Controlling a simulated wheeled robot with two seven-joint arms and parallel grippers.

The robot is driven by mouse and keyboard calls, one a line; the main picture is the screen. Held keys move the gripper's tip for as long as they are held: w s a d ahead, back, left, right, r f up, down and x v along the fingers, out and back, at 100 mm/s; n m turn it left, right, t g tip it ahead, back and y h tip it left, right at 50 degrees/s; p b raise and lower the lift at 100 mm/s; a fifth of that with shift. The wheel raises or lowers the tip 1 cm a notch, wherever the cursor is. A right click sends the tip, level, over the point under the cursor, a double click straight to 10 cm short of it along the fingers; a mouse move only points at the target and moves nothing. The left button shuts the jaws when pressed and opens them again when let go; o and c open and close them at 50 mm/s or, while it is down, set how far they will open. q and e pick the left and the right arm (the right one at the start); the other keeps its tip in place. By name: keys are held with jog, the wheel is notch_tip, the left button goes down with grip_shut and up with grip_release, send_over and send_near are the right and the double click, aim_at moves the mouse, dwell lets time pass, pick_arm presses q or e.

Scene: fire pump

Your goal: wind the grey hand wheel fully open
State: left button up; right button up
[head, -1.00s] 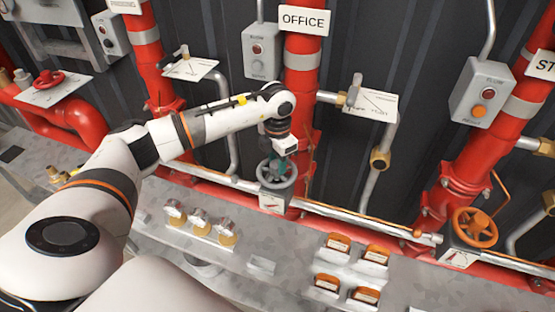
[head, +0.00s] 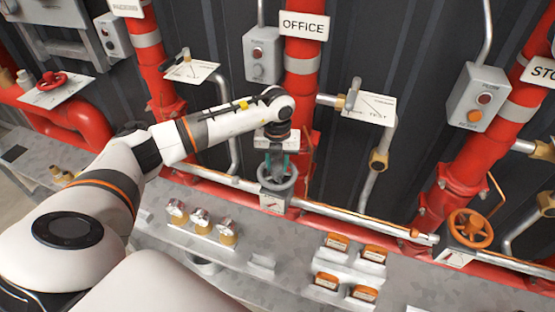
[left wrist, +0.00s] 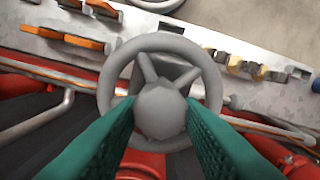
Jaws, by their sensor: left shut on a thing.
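The grey hand wheel (head: 278,188) sits on the pipe below the OFFICE sign, in the middle of the head view. In the left wrist view the wheel (left wrist: 160,42) is seen face-on, with its round hub (left wrist: 160,110) and spokes. My left gripper (head: 277,164) reaches it from above. Its two teal fingers, one either side of the hub in the left wrist view (left wrist: 160,125), are shut on the wheel's middle. The fingers hide part of the rim and their tips' contact is hard to see. My right gripper is not in view.
An orange hand wheel (head: 473,229) stands at the right and a red one (head: 52,80) at the far left. Brass-based gauges (head: 200,219) and orange-topped switches (head: 338,242) sit on the grey ledge in front. A TEST valve plate (head: 372,106) juts out right of the OFFICE pipe.

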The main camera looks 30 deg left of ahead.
pick_arm(q)
jog(key=n, duration=0.2)
jog(key=shift+a+r+n+p, duration=0.1)
jog(key=shift+r+n+p, duration=0.05)
jog(key=shift+n+p, duration=0.25)
jog(key=shift+n, duration=0.6)
jog(key=shift+n+p, duration=0.5)
jog(key=shift+n, duration=0.4)
jog(key=n+p, duration=0.1)
jog(key=n, duration=0.2)
jog(key=shift+r, duration=0.1)
jog(key=n+p, duration=0.1)
jog(key=n, duration=0.1)
jog(key=shift+n, duration=0.3)
jog(key=shift+f+n, duration=0.2)
jog(key=shift+n, duration=0.1)
